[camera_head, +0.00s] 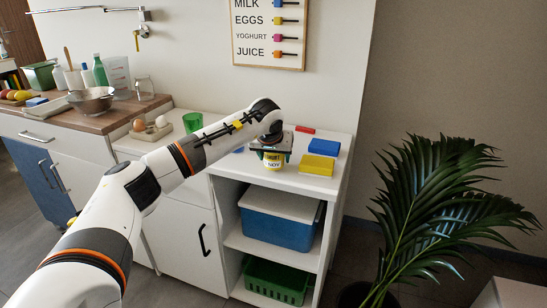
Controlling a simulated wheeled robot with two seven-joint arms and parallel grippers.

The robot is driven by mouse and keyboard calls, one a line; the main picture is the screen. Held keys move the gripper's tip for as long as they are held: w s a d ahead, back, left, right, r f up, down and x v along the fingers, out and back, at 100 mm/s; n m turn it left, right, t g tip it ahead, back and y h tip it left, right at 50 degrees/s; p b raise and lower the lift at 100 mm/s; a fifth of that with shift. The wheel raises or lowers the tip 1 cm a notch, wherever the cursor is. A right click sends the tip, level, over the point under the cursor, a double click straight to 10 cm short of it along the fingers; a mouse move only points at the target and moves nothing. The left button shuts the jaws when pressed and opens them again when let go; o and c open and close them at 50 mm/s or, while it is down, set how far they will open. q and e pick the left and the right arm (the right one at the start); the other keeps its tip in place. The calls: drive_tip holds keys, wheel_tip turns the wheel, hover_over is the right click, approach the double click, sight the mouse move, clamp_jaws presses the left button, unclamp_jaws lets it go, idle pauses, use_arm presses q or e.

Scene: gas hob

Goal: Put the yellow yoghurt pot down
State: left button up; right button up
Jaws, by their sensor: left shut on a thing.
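My left arm reaches in from the left, and the gripper points down, shut on the pot. The gripper hides the top of the pot. I cannot tell whether the pot's base touches the counter. My right gripper is not in the picture.
On the white counter (222,158) lie a yellow block (317,165), a blue block (324,147) and a red block (305,129). A green cup (192,122) and eggs stand farther left. Open shelves below hold a blue box (278,228) and a green crate (274,281). A palm (440,200) stands right.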

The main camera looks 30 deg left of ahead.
use_arm(q)
drive_tip(key=shift+f, duration=0.25)
drive_tip(key=o, duration=1.1)
drive_tip(key=shift+f, duration=0.1)
